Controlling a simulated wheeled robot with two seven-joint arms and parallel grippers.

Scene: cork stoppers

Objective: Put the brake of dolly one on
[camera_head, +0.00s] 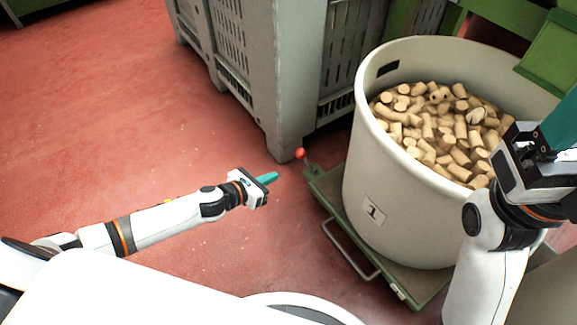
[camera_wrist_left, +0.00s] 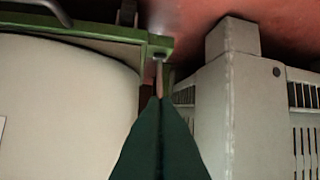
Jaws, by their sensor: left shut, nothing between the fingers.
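Dolly one (camera_head: 325,188) is a low green platform under a big cream tub (camera_head: 372,212) marked "1". Its brake lever (camera_head: 300,154), with a red ball knob, leans outward at the dolly's far left corner. My left gripper (camera_head: 268,178) has its teal fingers shut and empty, a short way left of the knob. In the left wrist view, the shut fingertips (camera_wrist_left: 160,100) line up with a thin rod at the dolly's corner (camera_wrist_left: 158,47); I cannot tell whether they touch. My right gripper (camera_head: 558,128) is at the right edge, in front of the tub, its fingertips cut off.
The tub is full of cork stoppers (camera_head: 440,125). A large grey crate (camera_head: 285,75) stands just behind the brake lever, close to the dolly. A metal handle (camera_head: 345,250) sticks out from the dolly's near left side. The red floor (camera_head: 110,110) on the left is clear.

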